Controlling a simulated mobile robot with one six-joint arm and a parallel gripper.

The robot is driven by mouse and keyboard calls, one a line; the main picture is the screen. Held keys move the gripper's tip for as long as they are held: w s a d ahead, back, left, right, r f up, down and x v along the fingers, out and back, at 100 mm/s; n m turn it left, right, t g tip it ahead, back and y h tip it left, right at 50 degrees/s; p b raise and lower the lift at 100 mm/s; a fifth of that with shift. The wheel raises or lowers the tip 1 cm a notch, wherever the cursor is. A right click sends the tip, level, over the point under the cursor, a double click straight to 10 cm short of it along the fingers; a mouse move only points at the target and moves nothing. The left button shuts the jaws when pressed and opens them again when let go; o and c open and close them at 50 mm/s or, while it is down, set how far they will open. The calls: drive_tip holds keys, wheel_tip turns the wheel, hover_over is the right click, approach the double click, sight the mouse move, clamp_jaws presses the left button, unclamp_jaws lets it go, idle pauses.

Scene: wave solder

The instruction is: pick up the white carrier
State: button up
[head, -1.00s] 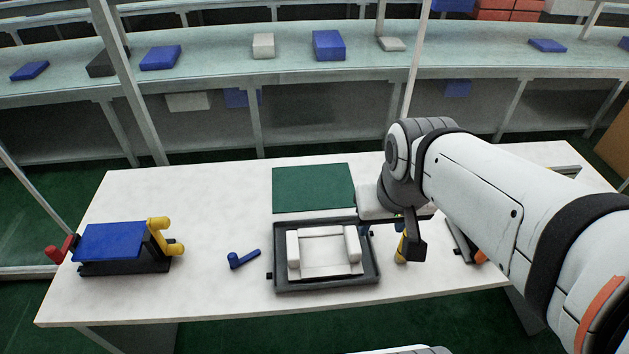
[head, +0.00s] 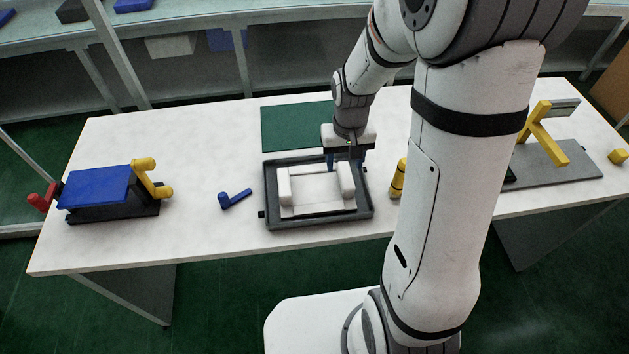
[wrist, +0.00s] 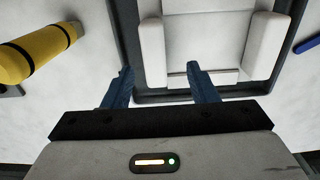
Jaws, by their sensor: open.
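The white carrier (head: 315,192) is a shallow frame with a raised bar on each side. It lies in a dark grey tray (head: 318,224) on the white table. My gripper (head: 346,160) is over the far right part of the tray, pointing down, by the carrier's right bar. In the wrist view the two blue fingers (wrist: 160,84) are apart with nothing held between them. The carrier (wrist: 205,45) shows ahead of them, its near side bar roughly in line with the gap. I cannot tell the exact height of the fingertips above it.
A yellow and black cylinder (head: 398,179) stands right of the tray. A blue handle-like part (head: 234,199) lies to its left, and a blue-topped fixture (head: 98,188) is farther left. A green mat (head: 290,128) lies behind. A grey plate (head: 565,172) is at the right.

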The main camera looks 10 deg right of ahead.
sight(346, 174)
drive_tip(key=f, duration=0.6)
drive_tip(key=shift+d+f, duration=0.1)
drive_tip(key=shift+d, duration=0.25)
drive_tip(key=shift+w, duration=0.1)
clamp_jaws()
